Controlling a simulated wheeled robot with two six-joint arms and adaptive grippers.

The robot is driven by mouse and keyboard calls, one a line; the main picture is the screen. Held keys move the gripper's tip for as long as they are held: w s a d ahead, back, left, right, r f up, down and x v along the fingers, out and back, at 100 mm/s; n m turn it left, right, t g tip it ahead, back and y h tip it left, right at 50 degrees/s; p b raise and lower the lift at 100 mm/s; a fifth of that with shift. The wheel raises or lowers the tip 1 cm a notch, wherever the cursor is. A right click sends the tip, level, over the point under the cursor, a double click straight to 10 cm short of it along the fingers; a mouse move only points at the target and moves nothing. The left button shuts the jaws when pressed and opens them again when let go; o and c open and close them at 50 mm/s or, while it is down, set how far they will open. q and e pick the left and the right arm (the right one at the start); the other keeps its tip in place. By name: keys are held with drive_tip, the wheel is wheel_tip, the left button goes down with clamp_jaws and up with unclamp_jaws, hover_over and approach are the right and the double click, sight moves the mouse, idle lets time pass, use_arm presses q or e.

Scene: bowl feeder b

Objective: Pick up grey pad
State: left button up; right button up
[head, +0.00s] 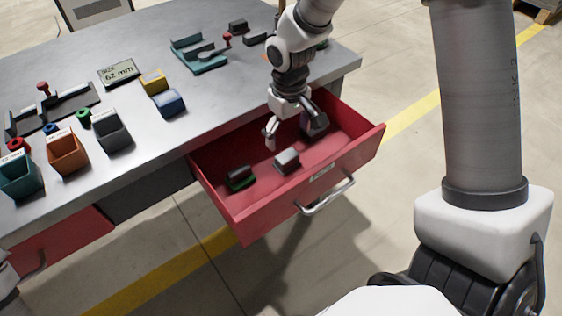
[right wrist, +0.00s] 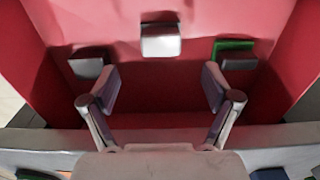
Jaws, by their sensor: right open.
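A pad with a light grey top (head: 287,160) lies in the middle of the open red drawer (head: 255,228). In the right wrist view this pad (right wrist: 160,42) is ahead of the fingers, near the picture's top. A dark pad with a green edge (head: 240,180) lies to its left, and shows in the right wrist view (right wrist: 235,55) at the right. A third, plain dark grey pad (right wrist: 88,66) is at the left there; in the head view the gripper partly hides that spot. My right gripper (head: 295,131) is open and empty, pointing down over the drawer's table side.
The grey table (head: 210,70) edge borders the drawer close behind my right gripper. The drawer's walls enclose the pads. On the table stand orange (head: 67,152) and dark (head: 112,130) bins, yellow and blue boxes and a teal fixture (head: 200,55). The drawer front has a handle (head: 328,197).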

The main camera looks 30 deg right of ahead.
sight(287, 155)
wheel_tip(287, 155, down, 8)
drive_tip(key=shift+f+b, duration=0.2)
drive_tip(key=shift+b, duration=0.6)
drive_tip(key=shift+r, duration=0.15)
drive_tip(key=shift+c, duration=0.3)
drive_tip(key=c, duration=1.2)
